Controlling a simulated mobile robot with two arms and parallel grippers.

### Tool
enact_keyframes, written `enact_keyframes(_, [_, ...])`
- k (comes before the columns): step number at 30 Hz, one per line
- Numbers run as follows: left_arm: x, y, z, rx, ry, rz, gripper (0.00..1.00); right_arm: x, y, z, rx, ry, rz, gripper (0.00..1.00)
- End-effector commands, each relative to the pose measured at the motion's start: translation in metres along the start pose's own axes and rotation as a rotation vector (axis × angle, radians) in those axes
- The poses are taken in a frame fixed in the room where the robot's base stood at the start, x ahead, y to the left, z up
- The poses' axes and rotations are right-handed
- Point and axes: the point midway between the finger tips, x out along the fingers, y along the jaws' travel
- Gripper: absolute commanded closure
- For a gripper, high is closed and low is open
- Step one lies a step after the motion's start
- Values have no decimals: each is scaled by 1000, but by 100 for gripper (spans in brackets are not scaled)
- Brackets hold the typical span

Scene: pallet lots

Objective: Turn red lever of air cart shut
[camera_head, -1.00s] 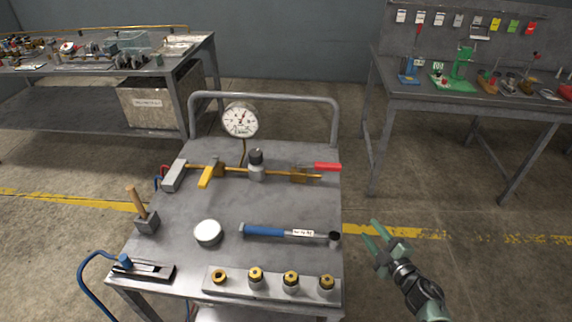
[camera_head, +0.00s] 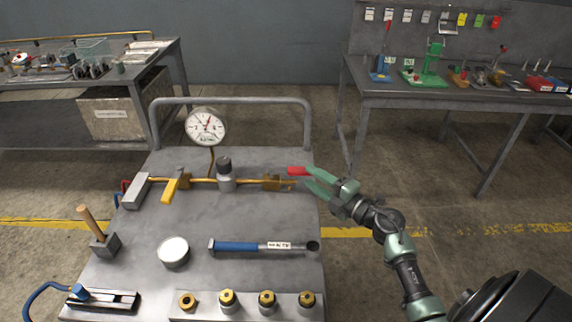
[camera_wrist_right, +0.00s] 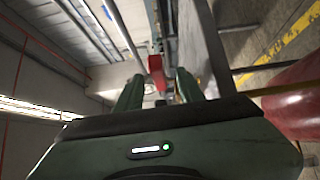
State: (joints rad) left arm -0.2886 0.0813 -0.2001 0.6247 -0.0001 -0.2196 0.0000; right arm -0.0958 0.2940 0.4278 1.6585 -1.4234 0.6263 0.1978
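The air cart (camera_head: 250,215) stands in front of me with a brass pipe line (camera_head: 200,181) across its top. The red lever (camera_head: 298,171) is at the right end of this line and points right, along the pipe. My right gripper (camera_head: 309,182) is open, with its green fingers just right of and around the lever's end; I cannot tell whether they touch it. In the right wrist view the red lever (camera_wrist_right: 156,70) shows ahead between the two fingers (camera_wrist_right: 158,92). My left gripper is not in view.
A pressure gauge (camera_head: 206,126) and a yellow lever (camera_head: 170,188) are on the same line. The cart's handle rail (camera_head: 230,101) rises behind. A workbench (camera_head: 455,100) stands at back right.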

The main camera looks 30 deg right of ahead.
Motion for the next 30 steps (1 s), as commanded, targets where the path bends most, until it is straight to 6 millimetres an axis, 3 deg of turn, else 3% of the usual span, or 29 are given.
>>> enact_keyframes(15, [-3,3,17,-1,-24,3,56,70,0,0,2,0,1,62])
enact_keyframes(26, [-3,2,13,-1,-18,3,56,76,0,-1,1,1,0,62])
enact_keyframes(30, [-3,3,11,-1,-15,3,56,76,0,-1,1,1,0,100])
